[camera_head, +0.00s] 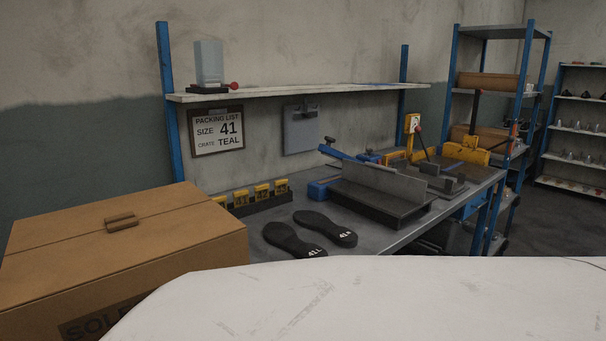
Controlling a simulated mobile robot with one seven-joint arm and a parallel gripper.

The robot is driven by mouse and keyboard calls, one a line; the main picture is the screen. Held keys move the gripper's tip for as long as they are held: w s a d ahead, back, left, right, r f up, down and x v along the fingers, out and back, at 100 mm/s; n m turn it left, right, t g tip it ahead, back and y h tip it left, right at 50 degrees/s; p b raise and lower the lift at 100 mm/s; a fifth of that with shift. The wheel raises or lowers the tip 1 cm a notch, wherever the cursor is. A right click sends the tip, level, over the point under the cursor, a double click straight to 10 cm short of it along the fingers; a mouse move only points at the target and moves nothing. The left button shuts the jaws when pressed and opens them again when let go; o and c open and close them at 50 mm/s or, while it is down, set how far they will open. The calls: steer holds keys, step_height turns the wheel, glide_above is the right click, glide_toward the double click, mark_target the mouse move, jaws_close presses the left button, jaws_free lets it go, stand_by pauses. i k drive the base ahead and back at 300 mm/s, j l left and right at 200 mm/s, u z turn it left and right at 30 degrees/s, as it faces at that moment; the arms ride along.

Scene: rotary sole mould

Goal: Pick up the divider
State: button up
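I cannot tell for sure which thing is the divider. An upright grey plate (371,185) stands on a dark flat base (388,209) on the workbench, right of centre. My gripper is not in view.
A row of yellow-topped pieces (257,195) sits behind the soles. Blue, yellow and grey equipment (445,165) crowds the bench's right end. A shelf (300,94) runs above, with a sign (218,132) reading size 41, crate teal. A pale surface (380,300) fills the bottom foreground.

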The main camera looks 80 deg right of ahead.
mark_target(381, 178)
steer(key=k+l, duration=0.2)
steer(key=l, duration=0.2)
steer(key=k+l, duration=0.25)
steer(key=l, duration=0.2)
steer(key=k+l+z, duration=0.1)
steer(key=l, duration=0.3)
steer(key=k+l, duration=0.35)
steer(key=k+l+z, duration=0.1)
steer(key=l, duration=0.45)
steer(key=k+l, duration=0.3)
steer(key=l, duration=0.15)
steer(key=k+l, duration=0.2)
steer(key=l, duration=0.25)
steer(key=k+l+z, duration=0.1)
steer(key=l, duration=0.35)
steer(key=k, duration=0.05)
